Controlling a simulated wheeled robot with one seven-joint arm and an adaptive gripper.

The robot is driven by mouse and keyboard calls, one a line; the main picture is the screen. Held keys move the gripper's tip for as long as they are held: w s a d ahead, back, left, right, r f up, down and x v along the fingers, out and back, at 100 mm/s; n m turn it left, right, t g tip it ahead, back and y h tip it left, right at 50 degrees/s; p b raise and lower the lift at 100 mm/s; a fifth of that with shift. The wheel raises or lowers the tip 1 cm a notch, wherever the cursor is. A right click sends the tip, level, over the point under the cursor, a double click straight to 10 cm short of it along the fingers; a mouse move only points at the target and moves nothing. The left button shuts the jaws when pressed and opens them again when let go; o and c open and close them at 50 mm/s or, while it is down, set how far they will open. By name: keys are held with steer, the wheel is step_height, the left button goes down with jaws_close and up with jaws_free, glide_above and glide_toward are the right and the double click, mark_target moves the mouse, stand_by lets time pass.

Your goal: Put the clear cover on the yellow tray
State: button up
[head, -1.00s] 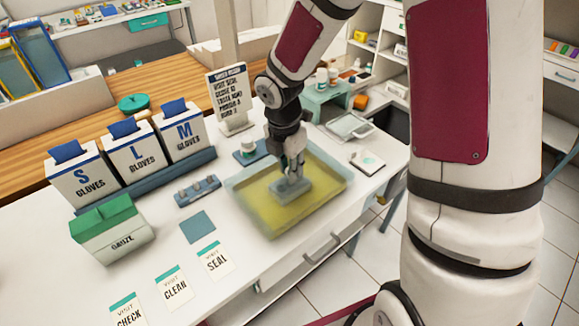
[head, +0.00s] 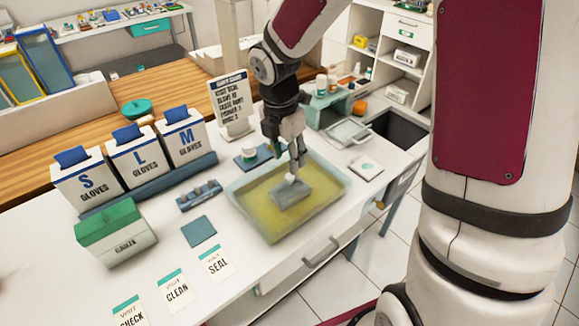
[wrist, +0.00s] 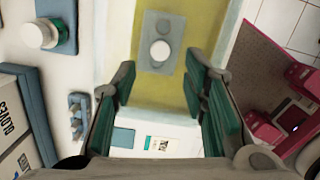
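The yellow tray (head: 262,222) lies on the white counter. A see-through cover with a pale rim (head: 322,215) appears to lie over it, roughly in line with its edges; exact seating is hard to tell. A grey block (head: 291,194) with a white round knob (head: 290,178) sits at the middle of the cover. It also shows in the wrist view, the knob (wrist: 160,50) beyond my fingertips. My gripper (head: 296,162) is just above the knob. In the wrist view my gripper (wrist: 165,80) has its fingers spread, with nothing between them.
Glove boxes (head: 138,158) stand to the left, with a green-topped gauze box (head: 114,235) nearer. A small blue rack (head: 199,195) and a blue pad (head: 198,231) lie beside the tray. A sign (head: 231,102) and a white-capped jar (head: 249,152) stand behind. A basin (head: 400,130) is at right.

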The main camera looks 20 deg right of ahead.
steer(key=s+d+r+m+t, duration=0.2)
steer(key=s+r+m, duration=1)
steer(key=r, duration=0.4)
steer(key=s+a+r+m+t+y, duration=0.1)
steer(key=s+m, duration=1)
steer(key=s, duration=0.1)
steer(key=shift+s+r+m+p, duration=0.3)
steer(key=shift+s+r+p, duration=0.05)
steer(key=shift+s+r, duration=0.05)
steer(key=shift+r+t+p, duration=0.3)
steer(key=shift+r+p, duration=0.3)
steer(key=shift+r, duration=0.2)
